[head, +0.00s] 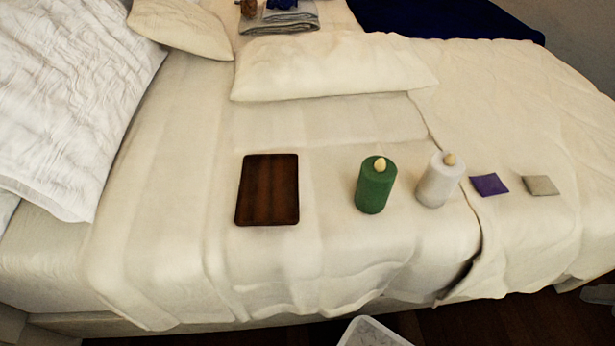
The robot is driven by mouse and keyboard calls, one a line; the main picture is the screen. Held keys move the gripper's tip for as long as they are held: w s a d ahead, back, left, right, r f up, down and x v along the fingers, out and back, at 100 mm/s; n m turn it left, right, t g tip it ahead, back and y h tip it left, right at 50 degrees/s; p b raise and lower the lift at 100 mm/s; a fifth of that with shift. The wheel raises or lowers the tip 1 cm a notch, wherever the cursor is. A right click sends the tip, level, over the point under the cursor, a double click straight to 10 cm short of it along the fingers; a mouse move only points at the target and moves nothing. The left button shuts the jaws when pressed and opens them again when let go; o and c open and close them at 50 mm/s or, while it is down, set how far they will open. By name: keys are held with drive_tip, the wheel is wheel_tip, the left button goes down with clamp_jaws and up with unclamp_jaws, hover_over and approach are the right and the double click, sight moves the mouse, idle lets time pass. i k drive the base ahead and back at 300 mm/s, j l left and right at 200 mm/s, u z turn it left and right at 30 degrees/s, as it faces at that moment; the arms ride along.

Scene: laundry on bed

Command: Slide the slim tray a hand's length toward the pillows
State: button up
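The slim tray (267,190) is a dark brown, flat rectangle with rounded corners. It lies flat on the cream bed cover, left of the middle of the head view, and looks empty. A large white quilted pillow (70,85) is at the left end of the bed. A smaller cream pillow (182,25) is at the top left, and a long cream pillow (330,68) lies behind the tray. A stretch of bare cover lies between the tray and each of these pillows.
A green candle-like cylinder (376,187) and a white one (439,181) stand right of the tray. A purple square (489,185) and a grey-beige square (540,185) lie farther right. Folded cloths (280,22) are at the back. A white container (372,333) shows below the bed's front edge.

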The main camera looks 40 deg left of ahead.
sight(268, 194)
drive_tip(key=i+l, duration=0.15)
drive_tip(key=i+l+u, duration=0.1)
drive_tip(key=l, duration=0.25)
drive_tip(key=u, duration=0.45)
drive_tip(key=j+u, duration=0.4)
drive_tip(key=j, duration=0.3)
drive_tip(key=j+u, duration=0.45)
drive_tip(key=j, duration=0.25)
drive_tip(key=l+z, duration=0.45)
drive_tip(key=l, duration=1.1)
